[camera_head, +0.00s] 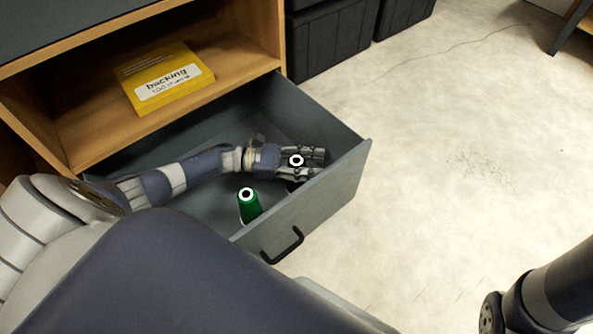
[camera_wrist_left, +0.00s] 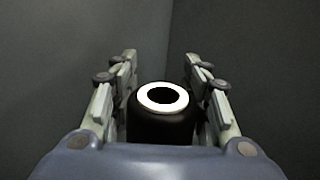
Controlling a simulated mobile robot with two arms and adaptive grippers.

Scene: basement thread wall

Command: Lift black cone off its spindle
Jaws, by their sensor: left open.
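The black cone (camera_wrist_left: 163,122) stands upright in the open drawer, between the two fingers of my left gripper (camera_head: 305,163). Its white top ring with a dark hole shows in both views. In the head view the black cone (camera_head: 296,168) is partly hidden by the fingers. My left gripper is open, with one finger on each side of the cone; the left wrist view shows a small gap on the left and a narrow one on the right. The spindle is hidden inside or under the cone. My right gripper is not in view; only part of my right arm shows.
A green cone (camera_head: 249,205) stands in the same drawer (camera_head: 340,185), nearer its handle (camera_head: 283,246). A yellow packet labelled backing (camera_head: 150,65) lies on the wooden shelf above. Dark bins (camera_head: 330,45) stand behind. The floor to the right is clear.

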